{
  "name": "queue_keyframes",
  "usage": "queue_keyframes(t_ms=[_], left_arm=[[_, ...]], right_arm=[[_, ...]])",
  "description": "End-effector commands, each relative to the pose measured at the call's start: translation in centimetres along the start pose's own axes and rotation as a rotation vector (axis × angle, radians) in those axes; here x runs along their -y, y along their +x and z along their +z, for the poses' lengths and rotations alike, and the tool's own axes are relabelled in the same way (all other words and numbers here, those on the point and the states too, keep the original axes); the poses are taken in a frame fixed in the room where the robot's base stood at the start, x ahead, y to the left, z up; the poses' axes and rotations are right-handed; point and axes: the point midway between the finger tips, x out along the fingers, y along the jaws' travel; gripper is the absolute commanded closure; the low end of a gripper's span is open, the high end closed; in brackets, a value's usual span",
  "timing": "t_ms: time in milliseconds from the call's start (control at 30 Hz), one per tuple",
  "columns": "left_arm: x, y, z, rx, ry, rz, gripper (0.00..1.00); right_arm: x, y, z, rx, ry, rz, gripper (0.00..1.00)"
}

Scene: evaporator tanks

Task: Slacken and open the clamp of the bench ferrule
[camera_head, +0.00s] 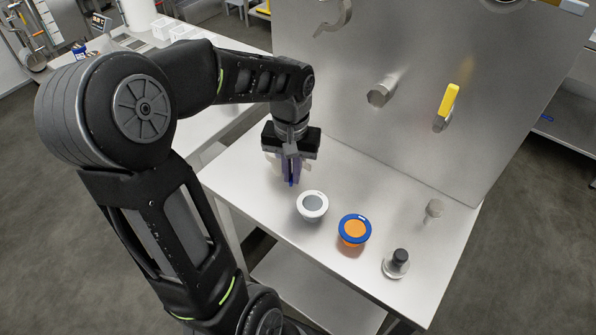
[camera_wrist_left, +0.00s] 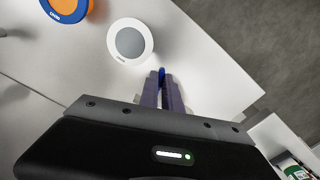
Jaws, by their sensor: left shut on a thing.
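My left gripper (camera_head: 291,182) points down over the left part of the bench (camera_head: 350,172), left of a white-rimmed grey disc. It is shut on a narrow blue piece, whose end shows between the fingertips in the left wrist view (camera_wrist_left: 162,76). Most of that piece is hidden by the fingers, so I cannot tell its whole shape. The clamp and the bench ferrule cannot be made out clearly; a pale part shows just left of the fingers, partly covered. My right gripper is not in view.
The white-rimmed disc (camera_head: 312,205), a blue-rimmed orange disc (camera_head: 354,230), a black-knobbed metal piece (camera_head: 397,262) and a small metal stub (camera_head: 434,210) stand on the bench. Behind rises a steel wall (camera_head: 420,50) with a yellow-handled valve (camera_head: 448,100) and a hexagonal stub (camera_head: 381,93).

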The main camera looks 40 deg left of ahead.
Motion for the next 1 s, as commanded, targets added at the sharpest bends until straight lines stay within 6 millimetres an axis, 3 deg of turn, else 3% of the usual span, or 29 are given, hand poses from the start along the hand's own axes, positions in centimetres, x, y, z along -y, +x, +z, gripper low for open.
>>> queue_keyframes(t_ms=[500, 1000], left_arm=[[2.0, -0.1, -0.5, -0.002, 0.415, -0.001, 1.0], [2.4, -0.1, -0.7, -0.003, 0.511, -0.001, 1.0]], right_arm=[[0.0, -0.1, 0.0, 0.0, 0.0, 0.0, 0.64], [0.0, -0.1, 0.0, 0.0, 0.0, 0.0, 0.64]])
